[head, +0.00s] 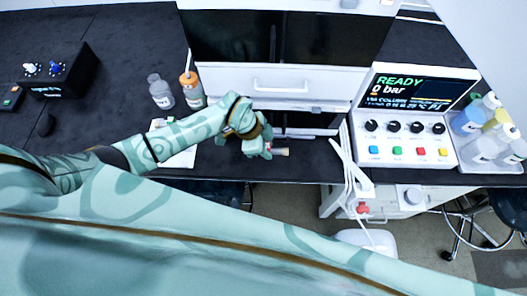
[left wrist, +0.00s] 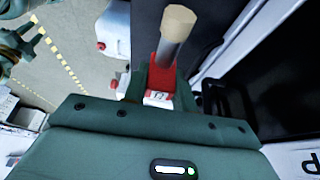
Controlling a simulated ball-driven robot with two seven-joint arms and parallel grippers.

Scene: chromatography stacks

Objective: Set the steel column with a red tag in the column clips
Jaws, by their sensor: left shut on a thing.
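The steel column (left wrist: 172,52) shows in the left wrist view with a beige end cap (left wrist: 180,20), a red tag (left wrist: 161,72) and a white label. My left gripper (left wrist: 157,85) is shut on it around the tagged part. In the head view my left gripper (head: 262,147) is at the front of the bench, below the instrument stack, and the column's pale end (head: 281,151) sticks out to its right. The rest of the column is hidden by the gripper. I cannot clearly make out the column clips. My right gripper is not identifiable in either view.
A white drawer unit (head: 290,82) stands behind the gripper. A control panel (head: 405,125) reading READY, 0 bar stands to the right, with white tubing (head: 349,160) at its left. Two bottles (head: 190,88) stand left. A bottle tray (head: 500,166) is far right.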

